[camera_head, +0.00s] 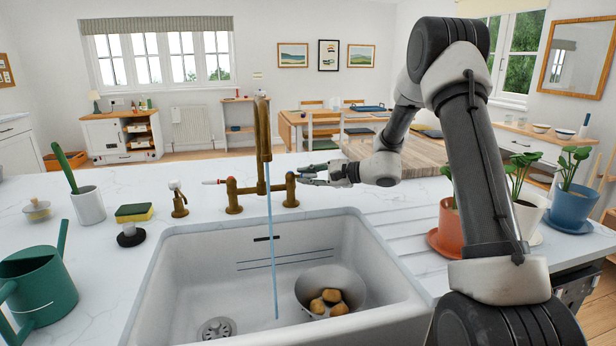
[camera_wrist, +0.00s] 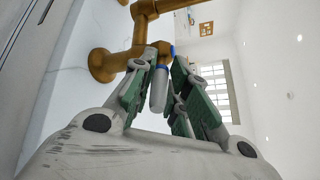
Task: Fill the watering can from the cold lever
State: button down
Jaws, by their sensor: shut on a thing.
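The brass tap (camera_head: 262,140) stands behind the white sink (camera_head: 385,285), and a thin stream of water (camera_head: 272,250) falls from its spout into the basin. The cold lever, pale with a blue band, shows in the wrist view (camera_wrist: 158,92) between my fingers. My gripper (camera_head: 305,176) reaches from the right and is shut on this lever; in the head view the fingers mostly hide it. The green watering can (camera_head: 45,285) stands on the counter left of the sink, away from the water.
A metal bowl with potatoes (camera_head: 350,285) sits in the sink, right of the stream. A sponge (camera_head: 134,212), soap pump (camera_head: 179,200) and brush pot (camera_head: 89,205) stand left of the tap. Potted plants (camera_head: 530,210) line the right side. The sink's left half is clear.

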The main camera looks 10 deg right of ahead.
jog(key=shift+s+a+m+t+h, duration=0.15)
jog(key=shift+s+m+t+h, duration=0.1)
jog(key=shift+m+t+h, duration=0.3)
jog(key=shift+s+a+m+t+h, duration=0.1)
jog(key=shift+s+m+t+h, duration=0.15)
jog(key=shift+m+t+h, duration=0.25)
jog(key=c, duration=1.4)
grip_release()
jog(key=v, duration=1.2)
jog(key=shift+s+f, duration=0.1)
